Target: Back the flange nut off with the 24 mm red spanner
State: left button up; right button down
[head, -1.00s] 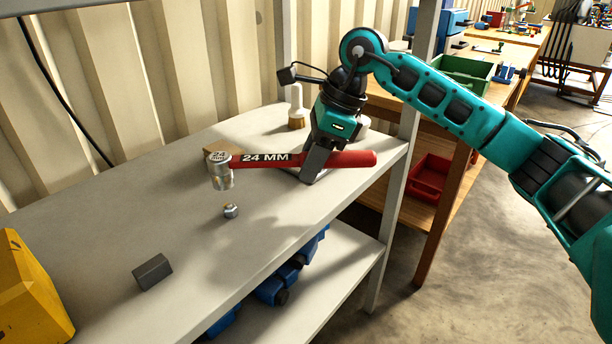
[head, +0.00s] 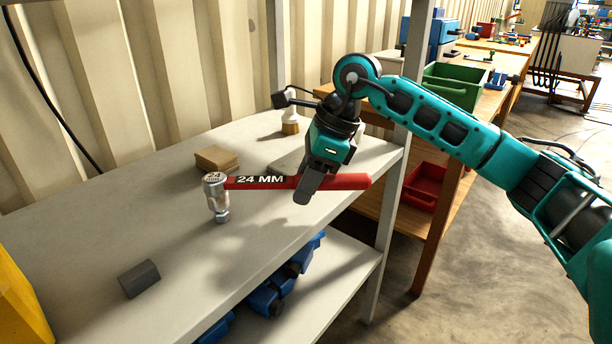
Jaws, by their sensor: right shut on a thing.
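The red spanner (head: 262,182) is marked 24 MM on its handle and has a silver socket head at its left end. My right gripper (head: 308,190) is shut on its red handle, right of the marking, and holds it roughly level above the shelf. The flange nut (head: 222,216) is a small silver piece on the shelf top, directly below the spanner head. The head's lower end overlaps or meets the nut in the picture; I cannot tell whether it is seated on it. My left gripper is not in view.
The grey shelf top (head: 75,235) carries a dark grey block (head: 139,279), a brown block (head: 217,159) and a brush (head: 290,120). A yellow object (head: 20,300) stands at the left edge. A shelf post (head: 387,220) rises close to my right arm. Blue items lie on the lower shelf.

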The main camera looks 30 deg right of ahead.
jog(key=s+a+f+m+t+h+b, duration=0.1)
jog(key=s+a+m+t+h+b, duration=0.1)
jog(key=s+a+m, duration=0.5)
jog(key=shift+a+m, duration=0.3)
jog(key=shift+m, duration=0.2)
jog(key=shift+f+b, duration=0.9)
jog(key=shift+b, duration=0.2)
dwell(0.4)
jog(key=shift+r, duration=0.1)
